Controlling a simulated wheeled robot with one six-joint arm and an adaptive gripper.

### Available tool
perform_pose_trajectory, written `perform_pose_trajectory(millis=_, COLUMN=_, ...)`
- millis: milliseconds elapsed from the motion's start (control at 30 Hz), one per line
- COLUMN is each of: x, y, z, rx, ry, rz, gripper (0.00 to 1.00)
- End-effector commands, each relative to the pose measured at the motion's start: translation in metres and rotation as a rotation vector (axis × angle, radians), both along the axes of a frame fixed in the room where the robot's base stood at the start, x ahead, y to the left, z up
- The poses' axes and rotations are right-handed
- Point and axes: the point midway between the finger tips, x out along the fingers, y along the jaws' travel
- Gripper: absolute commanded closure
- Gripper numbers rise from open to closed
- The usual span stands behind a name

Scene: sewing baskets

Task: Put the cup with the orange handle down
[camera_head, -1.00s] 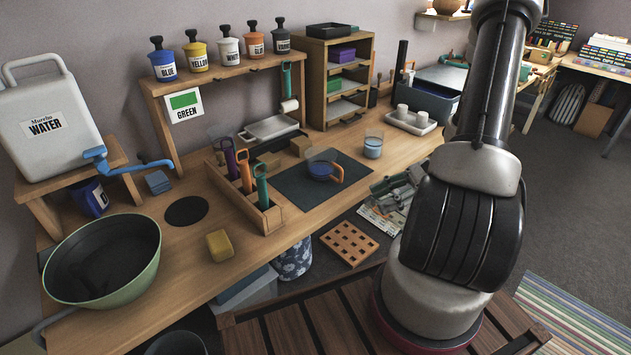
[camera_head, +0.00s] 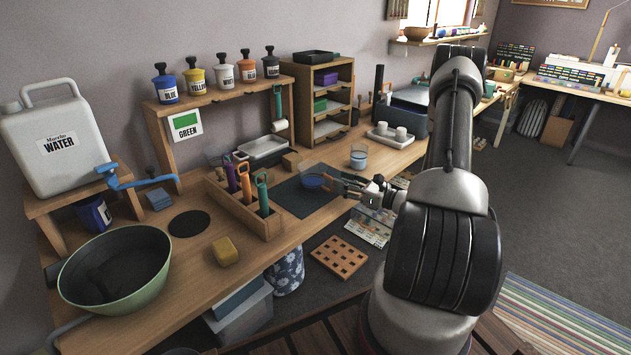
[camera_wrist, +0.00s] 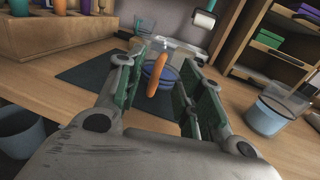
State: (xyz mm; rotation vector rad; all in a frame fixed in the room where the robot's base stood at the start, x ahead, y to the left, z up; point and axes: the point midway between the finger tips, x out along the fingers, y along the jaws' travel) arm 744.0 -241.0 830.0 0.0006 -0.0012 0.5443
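The cup with the orange handle (camera_head: 313,181) is a low blue cup standing on the dark mat (camera_head: 290,198) on the workbench. In the wrist view the blue cup (camera_wrist: 168,74) lies straight ahead, with its orange handle (camera_wrist: 157,74) pointing towards me. My gripper (camera_head: 346,187) reaches in from the right at the handle side. In the wrist view my gripper (camera_wrist: 160,78) is open, its green-padded fingers on either side of the handle. A gap shows between each finger and the handle. The cup's far side is partly hidden.
A glass with blue-grey contents (camera_head: 358,156) stands behind the mat, at the right in the wrist view (camera_wrist: 268,110). A wooden tool holder (camera_head: 244,210) is left of the mat. A white tray with cups (camera_head: 392,137) is further back.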

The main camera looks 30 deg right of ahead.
Motion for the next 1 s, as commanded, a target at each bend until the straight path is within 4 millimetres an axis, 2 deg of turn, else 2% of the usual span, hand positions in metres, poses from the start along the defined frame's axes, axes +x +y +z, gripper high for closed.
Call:
perform_pose_trajectory(millis=33, x=0.006, y=0.007, z=0.0, rx=0.0, ry=0.0, rz=0.004, gripper=0.63)
perform_pose_trajectory(millis=200, x=0.022, y=0.015, z=0.0, rx=-0.001, ry=0.0, rz=0.002, gripper=0.63)
perform_pose_trajectory(millis=433, x=0.023, y=0.016, z=0.0, rx=-0.001, ry=0.001, rz=0.0, gripper=0.63)
perform_pose_trajectory(millis=467, x=0.023, y=0.016, z=0.0, rx=-0.001, ry=0.001, rz=0.001, gripper=0.67)
perform_pose_trajectory(millis=633, x=0.023, y=0.016, z=0.0, rx=-0.001, ry=0.001, rz=0.001, gripper=0.98)
perform_pose_trajectory(millis=667, x=0.023, y=0.016, z=0.0, rx=-0.001, ry=0.001, rz=0.001, gripper=1.0)
perform_pose_trajectory(millis=1000, x=0.023, y=0.016, z=0.0, rx=-0.001, ry=0.002, rz=0.001, gripper=1.0)
